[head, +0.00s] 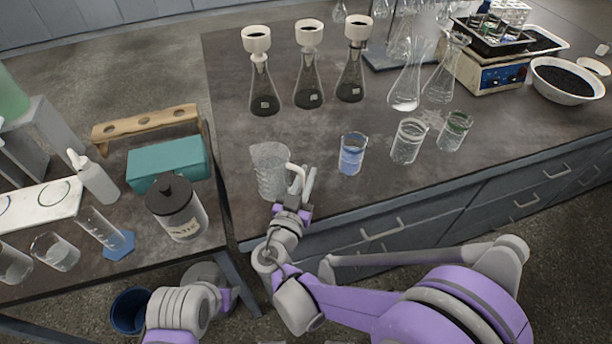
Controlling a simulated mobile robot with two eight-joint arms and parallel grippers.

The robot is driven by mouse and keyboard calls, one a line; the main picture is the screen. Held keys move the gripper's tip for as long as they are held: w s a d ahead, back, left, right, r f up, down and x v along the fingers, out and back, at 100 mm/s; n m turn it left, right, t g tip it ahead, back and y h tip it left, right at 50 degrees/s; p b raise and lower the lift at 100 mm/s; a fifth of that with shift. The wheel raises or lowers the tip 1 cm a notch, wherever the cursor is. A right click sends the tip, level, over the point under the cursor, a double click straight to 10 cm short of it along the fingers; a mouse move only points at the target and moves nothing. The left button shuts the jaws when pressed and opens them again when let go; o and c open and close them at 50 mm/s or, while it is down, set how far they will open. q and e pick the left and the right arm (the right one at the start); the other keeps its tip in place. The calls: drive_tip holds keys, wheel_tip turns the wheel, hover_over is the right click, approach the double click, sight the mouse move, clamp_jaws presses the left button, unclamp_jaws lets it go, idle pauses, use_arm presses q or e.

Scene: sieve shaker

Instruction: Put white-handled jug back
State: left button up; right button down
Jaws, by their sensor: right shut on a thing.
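The white-handled jug (269,168) is clear and ribbed, with a pale handle on its right side. It appears upright over the dark bench top, near its front left corner. Whether its base touches the surface I cannot tell. My right gripper (303,184) comes from the front and is shut on the jug's handle. My left arm shows low at the left, below the bench, but its fingers are not in view.
A beaker of blue liquid (351,156) stands right of the jug, with two more beakers (408,141) beyond. Flasks with funnels (264,90) stand behind. The side table at left holds a teal box (167,163) and a lidded jar (177,209). Bench between jug and flasks is clear.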

drive_tip(key=shift+f, duration=0.2)
drive_tip(key=c, duration=0.9)
unclamp_jaws()
drive_tip(key=shift+r, duration=0.2)
drive_tip(key=shift+s+a, duration=0.1)
drive_tip(key=shift+s, duration=0.2)
drive_tip(key=v, duration=1.1)
drive_tip(key=shift+s, duration=0.25)
